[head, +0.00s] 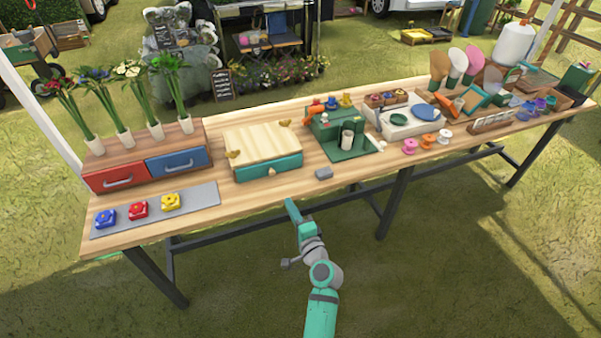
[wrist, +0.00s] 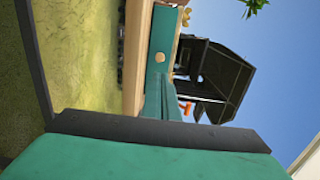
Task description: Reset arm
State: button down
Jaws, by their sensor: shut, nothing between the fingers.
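My arm rises from the bottom middle of the head view, teal and grey. My gripper (head: 291,204) is at its end, in front of the table's near edge and below the wooden box. Its fingers look together, and I see nothing held. In the wrist view, turned sideways, the teal fingers (wrist: 160,108) point toward the teal drawer front (wrist: 160,62) with its round knob. The gripper's dark and teal body fills the bottom of that view.
The long wooden table (head: 290,196) holds a red-and-blue drawer unit (head: 147,170) with flower vases, a wooden box with a teal drawer (head: 268,172), a green stand (head: 340,152), ribbon spools and a grey mat (head: 155,225) with colored items. Grass in front is clear.

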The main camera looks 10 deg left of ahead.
jog(key=s+d+f+n+h, duration=0.1)
jog(key=s+d+f+h, duration=0.2)
jog(key=s, duration=0.6)
jog(key=s+d+f+n+h, duration=0.2)
jog(key=s+d+f, duration=0.15)
jog(key=s, duration=0.45)
jog(key=s+d+f+n+h, duration=0.1)
jog(key=s+d+f+h, duration=0.15)
jog(key=s+f, duration=0.45)
jog(key=s+r+n, duration=0.4)
jog(key=s+r, duration=0.4)
jog(key=s, duration=0.3)
jog(key=s+d+r+n+h, duration=0.1)
jog(key=s+r+n, duration=0.3)
jog(key=s+r, duration=0.3)
jog(key=v, duration=0.5)
jog(key=shift+s+d+f, duration=0.2)
jog(key=shift+s+f, duration=0.05)
jog(key=shift+s, duration=0.15)
